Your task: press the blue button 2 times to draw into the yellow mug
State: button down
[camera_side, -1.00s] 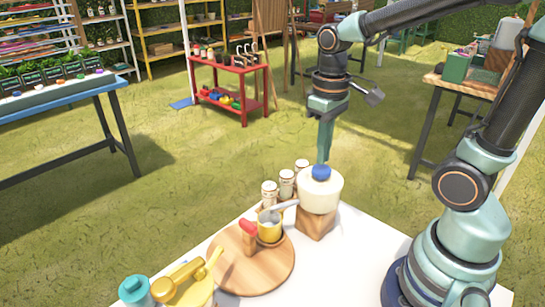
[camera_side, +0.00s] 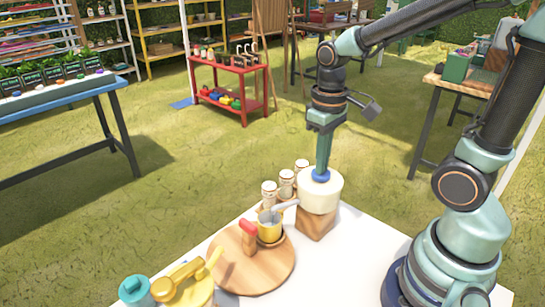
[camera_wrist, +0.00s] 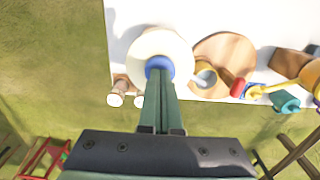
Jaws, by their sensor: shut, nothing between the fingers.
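The blue button (camera_side: 320,176) sits on top of a cream round dispenser (camera_side: 319,195) on a wooden block. My gripper (camera_side: 322,170) is shut and empty, pointing down with its fingertips on the button, which looks pressed low. In the wrist view, the fingertips (camera_wrist: 159,72) cover part of the blue button (camera_wrist: 160,63). The yellow mug (camera_side: 268,233) stands upright on a round wooden board, under the dispenser's grey spout (camera_side: 284,207). The mug also shows in the wrist view (camera_wrist: 205,80). Its contents cannot be made out.
Several white jars (camera_side: 286,182) stand behind the dispenser. A red-topped wooden piece (camera_side: 248,236) is on the board (camera_side: 270,268) beside the mug. A yellow watering can (camera_side: 187,285) and teal container (camera_side: 134,290) are at the front left. The white table (camera_side: 350,250) is clear right of the board.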

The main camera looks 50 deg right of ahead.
jog(key=shift+r, duration=0.1)
dwell(0.3)
jog(key=shift+r, duration=1.15)
dwell(2.0)
notch_tip(320, 180, up, 6)
dwell(0.6)
jog(key=shift+a+f+t, duration=0.1)
jog(key=shift+a+t, duration=0.2)
jog(key=shift+t, duration=0.65)
jog(key=shift+a+f+t, duration=0.1)
jog(key=shift+a+t, duration=0.2)
jog(key=shift+t, duration=0.6)
jog(key=shift+a+f+t, duration=0.1)
jog(key=shift+a+t, duration=0.2)
jog(key=shift+t, duration=0.65)
